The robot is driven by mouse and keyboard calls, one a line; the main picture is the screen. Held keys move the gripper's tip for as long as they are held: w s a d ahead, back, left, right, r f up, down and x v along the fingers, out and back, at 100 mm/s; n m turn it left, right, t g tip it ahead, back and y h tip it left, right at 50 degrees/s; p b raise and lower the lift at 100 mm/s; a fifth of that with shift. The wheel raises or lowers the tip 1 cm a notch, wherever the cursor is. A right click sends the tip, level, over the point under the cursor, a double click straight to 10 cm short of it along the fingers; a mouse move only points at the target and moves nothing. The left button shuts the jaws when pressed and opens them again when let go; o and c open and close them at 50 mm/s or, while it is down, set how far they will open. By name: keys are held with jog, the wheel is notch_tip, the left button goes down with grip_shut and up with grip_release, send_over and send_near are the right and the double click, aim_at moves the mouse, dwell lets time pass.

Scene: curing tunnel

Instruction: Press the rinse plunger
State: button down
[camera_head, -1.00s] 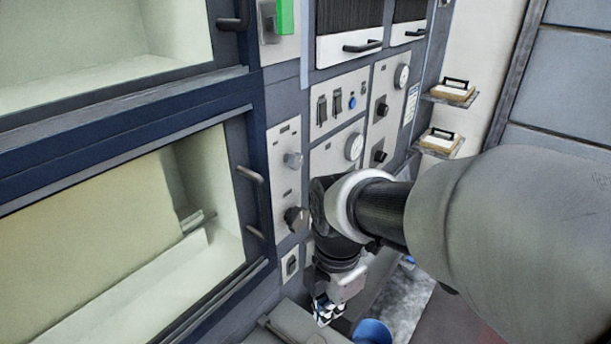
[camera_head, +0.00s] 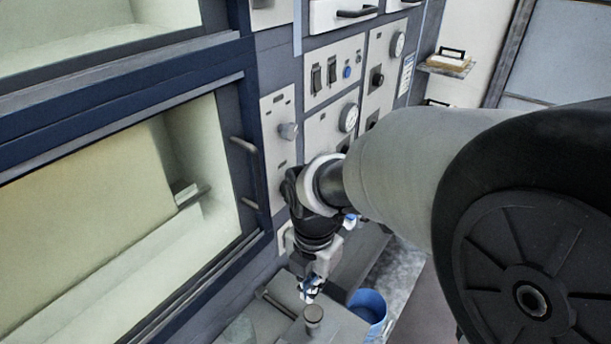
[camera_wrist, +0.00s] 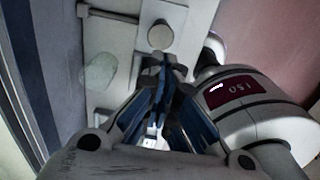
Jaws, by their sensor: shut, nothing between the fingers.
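The rinse plunger, as I take it, is a short grey post with a round flat top (camera_head: 313,314), standing on a grey ledge (camera_head: 258,326) low in the head view. In the wrist view its round top (camera_wrist: 160,37) lies just beyond the fingertips. My gripper (camera_head: 310,293) points down and shows just above the plunger in the head view. Its blue-lit fingers (camera_wrist: 163,66) are shut and empty in the wrist view. I cannot tell whether the fingertips touch the plunger; a small gap seems to show.
A blue bucket (camera_head: 369,301) stands right of the ledge. A dark bar handle (camera_head: 276,303) lies left of the plunger. A panel with knobs, a gauge (camera_head: 348,118) and switches rises behind my arm. A large glazed oven door (camera_head: 90,210) fills the left.

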aim_at(311, 316)
notch_tip(311, 316, down, 10)
jog(key=b, duration=0.2)
jog(key=shift+b, duration=0.4)
jog(key=shift+f, duration=0.1)
